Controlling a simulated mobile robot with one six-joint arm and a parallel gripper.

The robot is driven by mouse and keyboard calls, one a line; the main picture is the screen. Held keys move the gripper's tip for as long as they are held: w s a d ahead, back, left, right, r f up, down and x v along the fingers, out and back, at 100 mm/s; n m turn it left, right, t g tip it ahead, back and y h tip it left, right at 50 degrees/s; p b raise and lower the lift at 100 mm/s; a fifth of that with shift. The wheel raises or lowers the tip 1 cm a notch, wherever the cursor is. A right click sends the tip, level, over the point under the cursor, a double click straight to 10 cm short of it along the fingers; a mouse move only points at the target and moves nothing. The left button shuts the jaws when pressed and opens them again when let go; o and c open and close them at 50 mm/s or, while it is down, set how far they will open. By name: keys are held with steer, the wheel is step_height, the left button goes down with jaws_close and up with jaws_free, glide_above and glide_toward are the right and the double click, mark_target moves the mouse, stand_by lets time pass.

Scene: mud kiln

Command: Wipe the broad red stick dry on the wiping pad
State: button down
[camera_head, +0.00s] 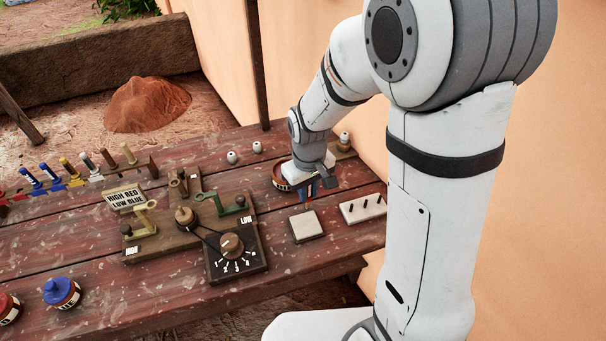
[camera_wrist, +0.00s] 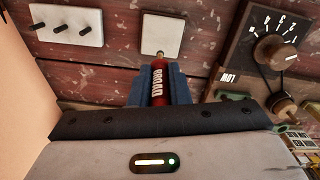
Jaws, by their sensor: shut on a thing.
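My gripper (camera_wrist: 159,88) is shut on the broad red stick (camera_wrist: 157,72), which has "BROAD" in white letters along it. The stick lies between the blue fingers, and its pale tip points at the wiping pad. The wiping pad (camera_wrist: 171,30) is a plain off-white square; in the head view it (camera_head: 306,227) lies on the table just in front of my gripper (camera_head: 308,192). In the wrist view the tip overlaps the pad's near edge; I cannot tell whether they touch. In the head view the stick is mostly hidden by my gripper.
A pale block with dark pegs (camera_head: 362,209) lies right of the pad. A dial board (camera_head: 236,257) and levers (camera_head: 147,222) stand left. A round red pot (camera_head: 279,177) is beside my gripper. A blue-lidded pot (camera_head: 62,291) and a stick rack (camera_head: 86,183) are farther left.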

steer(key=shift+s+a+f+b, duration=0.1)
steer(key=shift+s+f+b, duration=0.05)
steer(key=shift+f+b, duration=2.45)
steer(key=shift+f, duration=0.8)
steer(key=shift+a, duration=0.1)
steer(key=shift+s+a, duration=0.15)
steer(key=shift+a, duration=0.3)
steer(key=shift+w+d, duration=0.15)
steer(key=shift+d, duration=0.4)
steer(key=shift+w+d, duration=0.15)
steer(key=shift+d, duration=0.4)
steer(key=shift+s+a, duration=0.15)
steer(key=shift+a, duration=0.4)
steer(key=shift+s+a, duration=0.15)
steer(key=shift+a, duration=0.4)
steer(key=shift+d, duration=0.15)
